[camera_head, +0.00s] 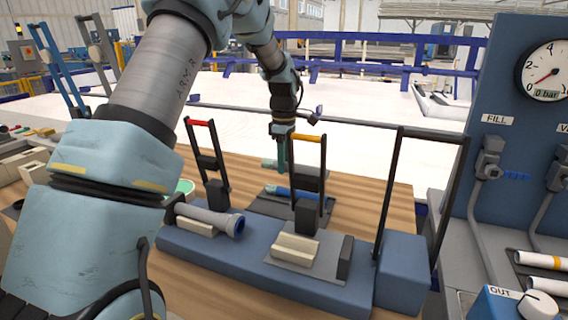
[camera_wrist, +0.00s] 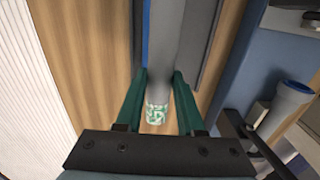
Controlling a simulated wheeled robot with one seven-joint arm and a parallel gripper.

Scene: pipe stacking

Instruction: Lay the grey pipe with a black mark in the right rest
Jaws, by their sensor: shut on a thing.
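My gripper (camera_head: 281,166) has its teal fingers low over the wooden table behind the blue stand. In the wrist view, my gripper (camera_wrist: 160,105) is shut on a grey pipe (camera_wrist: 178,45), which runs away from the fingers. A green-and-white patterned patch (camera_wrist: 155,115) shows at its near end. I see no black mark on it. The left rest (camera_head: 196,226) holds a grey pipe with a blue collar (camera_head: 212,219).
Tall black handles with red (camera_head: 201,123), yellow and black (camera_head: 434,136) tops rise around the stand. A blue bar (camera_head: 288,193) lies on a dark plate behind it. A gauge panel (camera_head: 520,110) stands at right.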

